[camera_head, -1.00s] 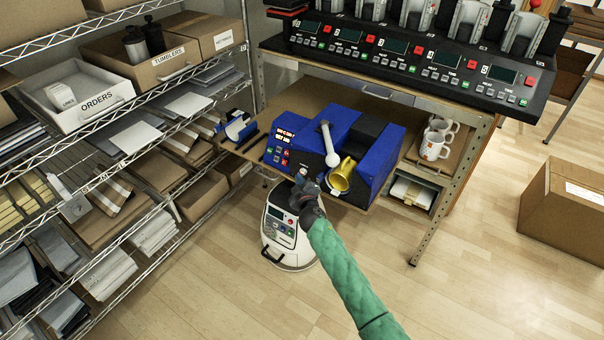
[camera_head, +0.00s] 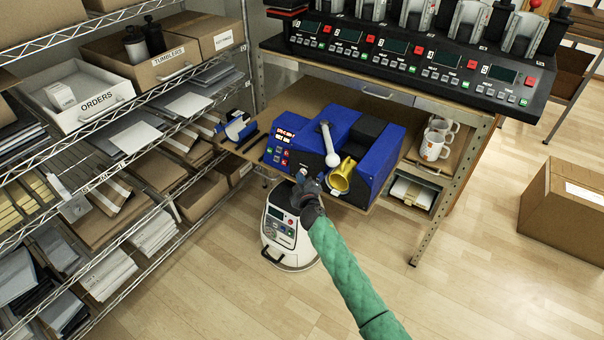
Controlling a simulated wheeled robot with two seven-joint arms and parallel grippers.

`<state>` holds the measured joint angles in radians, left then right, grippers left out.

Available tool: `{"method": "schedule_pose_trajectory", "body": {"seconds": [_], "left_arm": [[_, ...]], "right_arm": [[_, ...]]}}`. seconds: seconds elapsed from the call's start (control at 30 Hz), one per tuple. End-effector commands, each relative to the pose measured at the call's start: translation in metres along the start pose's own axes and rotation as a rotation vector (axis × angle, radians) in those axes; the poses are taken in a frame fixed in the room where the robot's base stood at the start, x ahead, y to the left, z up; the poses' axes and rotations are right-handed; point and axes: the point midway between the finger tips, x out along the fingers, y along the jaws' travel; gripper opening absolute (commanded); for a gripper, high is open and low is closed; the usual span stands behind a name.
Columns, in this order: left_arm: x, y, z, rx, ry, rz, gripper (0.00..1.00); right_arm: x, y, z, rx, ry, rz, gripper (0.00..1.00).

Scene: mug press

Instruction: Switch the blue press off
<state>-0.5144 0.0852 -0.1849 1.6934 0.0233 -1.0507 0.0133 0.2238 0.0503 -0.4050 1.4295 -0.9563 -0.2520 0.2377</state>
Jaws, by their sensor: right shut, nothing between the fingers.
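The blue press (camera_head: 375,165) stands on a wooden bench shelf in the middle. Its left front panel (camera_head: 281,152) carries lit red displays and several coloured buttons. A white-knobbed lever (camera_head: 329,147) stands at its front, and a yellow mug (camera_head: 341,178) sits in its opening. My right gripper (camera_head: 302,176) is shut and empty, at the end of a green-sleeved arm. In the picture it sits just below the front of the press, near the lower right of the panel. I cannot tell whether it touches the press. My left gripper is not in view.
A white round machine (camera_head: 290,240) stands on the floor below my right gripper. White mugs (camera_head: 436,143) stand on a tray right of the press. A long black multi-press unit (camera_head: 405,62) overhangs behind. A wire shelf rack (camera_head: 130,160) fills the left side. The floor at right is clear up to a cardboard box (camera_head: 570,210).

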Motion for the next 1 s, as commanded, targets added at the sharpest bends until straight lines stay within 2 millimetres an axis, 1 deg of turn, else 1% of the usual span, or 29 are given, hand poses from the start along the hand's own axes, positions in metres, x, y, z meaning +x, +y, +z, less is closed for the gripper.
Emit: {"method": "schedule_pose_trajectory", "body": {"seconds": [0.43, 0.8, 1.0], "left_arm": [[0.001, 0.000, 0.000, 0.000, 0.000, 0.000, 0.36], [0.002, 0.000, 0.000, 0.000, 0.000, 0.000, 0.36], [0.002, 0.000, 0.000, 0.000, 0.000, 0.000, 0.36]], "right_arm": [[0.001, 0.001, 0.001, 0.000, 0.000, 0.000, 0.00], [-0.009, -0.007, -0.006, 0.000, -0.001, 0.000, 0.00], [-0.012, -0.008, -0.008, 0.000, 0.000, 0.000, 0.00]]}}
